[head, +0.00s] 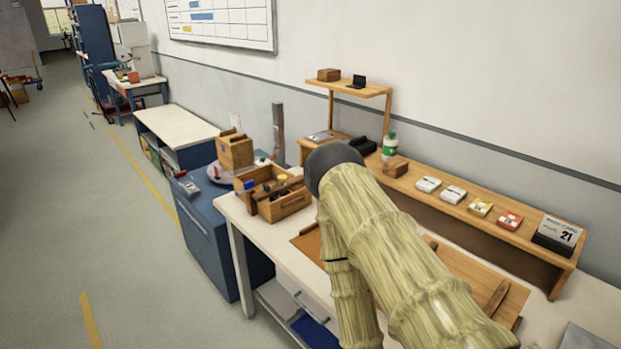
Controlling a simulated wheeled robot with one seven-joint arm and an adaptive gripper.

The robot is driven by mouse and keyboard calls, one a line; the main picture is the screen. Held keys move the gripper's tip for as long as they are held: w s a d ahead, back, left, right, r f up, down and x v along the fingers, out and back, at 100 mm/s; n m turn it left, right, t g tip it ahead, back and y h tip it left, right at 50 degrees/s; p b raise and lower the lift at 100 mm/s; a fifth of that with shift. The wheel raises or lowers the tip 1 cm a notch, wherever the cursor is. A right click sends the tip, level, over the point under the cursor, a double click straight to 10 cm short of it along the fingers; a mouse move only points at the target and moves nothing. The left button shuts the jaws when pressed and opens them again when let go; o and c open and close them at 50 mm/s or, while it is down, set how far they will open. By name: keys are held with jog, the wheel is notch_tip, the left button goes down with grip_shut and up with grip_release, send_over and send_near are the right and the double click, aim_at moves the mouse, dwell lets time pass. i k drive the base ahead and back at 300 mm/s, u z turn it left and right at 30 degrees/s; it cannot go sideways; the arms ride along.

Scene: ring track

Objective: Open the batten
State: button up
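My arm, with pale bamboo-like links and a dark joint, crosses the middle of the head view. My gripper is not in view. A flat wooden board (468,268) lies on the white workbench behind my arm, and its middle is hidden by the arm. A short dark brown wooden bar (496,298) sits on the board at its right end. It may be the batten, but I cannot tell for sure, nor whether it is open or closed.
A wooden tool caddy (285,203) stands on the left end of the workbench (262,232). A wooden shelf (470,212) along the wall holds small boxes, a green-and-white bottle (389,146) and a calendar (557,234). A blue cabinet (205,232) stands left.

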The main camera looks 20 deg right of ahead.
aim_at(268, 191)
jog(key=z, duration=0.1)
jog(key=i, duration=1.15)
jog(key=u, duration=0.65)
